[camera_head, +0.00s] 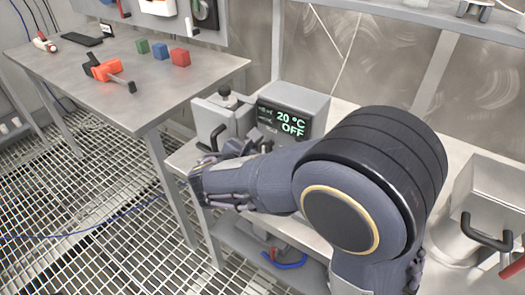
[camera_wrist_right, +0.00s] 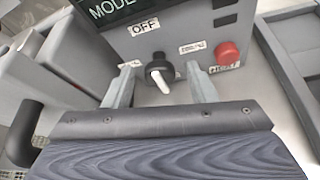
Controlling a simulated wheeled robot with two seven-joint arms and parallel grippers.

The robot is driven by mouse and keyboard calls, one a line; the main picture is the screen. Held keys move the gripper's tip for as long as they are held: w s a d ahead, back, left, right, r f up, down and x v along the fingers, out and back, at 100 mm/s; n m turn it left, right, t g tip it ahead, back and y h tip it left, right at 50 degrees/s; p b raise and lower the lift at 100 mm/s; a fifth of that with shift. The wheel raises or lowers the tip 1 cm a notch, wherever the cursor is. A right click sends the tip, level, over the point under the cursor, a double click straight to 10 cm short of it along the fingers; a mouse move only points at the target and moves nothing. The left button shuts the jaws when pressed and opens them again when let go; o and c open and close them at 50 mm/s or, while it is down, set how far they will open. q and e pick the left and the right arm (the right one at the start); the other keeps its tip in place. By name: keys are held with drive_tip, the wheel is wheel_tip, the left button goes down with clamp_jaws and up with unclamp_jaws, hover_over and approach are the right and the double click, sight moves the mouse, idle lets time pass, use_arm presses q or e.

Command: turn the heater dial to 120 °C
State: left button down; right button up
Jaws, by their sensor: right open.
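The heater (camera_head: 292,110) is a grey box on the bench, and its dark display (camera_head: 283,121) reads "20 °C" and "OFF" in green. The dial (camera_wrist_right: 159,73) is a black knob with a white pointer bar, below an "OFF" label (camera_wrist_right: 144,27) in the right wrist view. My right gripper (camera_wrist_right: 160,82) is open, one finger on each side of the dial; whether either finger touches it I cannot tell. In the head view my right arm hides the dial and most of the heater's front. My left gripper is not in view.
A red button (camera_wrist_right: 227,53) sits on the panel right of the dial. A grey unit with a black handle (camera_head: 218,136) stands left of the heater. A table (camera_head: 95,62) at the left holds coloured cubes (camera_head: 160,52) and an orange tool (camera_head: 103,68).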

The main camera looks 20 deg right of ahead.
drive_tip(key=c, duration=1)
drive_tip(key=shift+f+m+t+b, duration=0.15)
drive_tip(key=shift+m+t+b, duration=0.15)
drive_tip(key=shift+b, duration=0.3)
drive_tip(key=m+b, duration=0.1)
drive_tip(key=b, duration=0.1)
drive_tip(key=m+t+b, duration=0.1)
drive_tip(key=b, duration=0.1)
drive_tip(key=m+t+y+b, duration=0.1)
drive_tip(key=b, duration=0.1)
drive_tip(key=shift+s+d+f, duration=0.1)
drive_tip(key=shift+s+f, duration=0.05)
drive_tip(key=shift+f, duration=0.1)
drive_tip(key=shift+r+m+t+b, duration=0.25)
drive_tip(key=shift+m+b, duration=0.45)
drive_tip(key=shift+b, duration=0.45)
drive_tip(key=o, duration=1)
drive_tip(key=shift+s, duration=0.1)
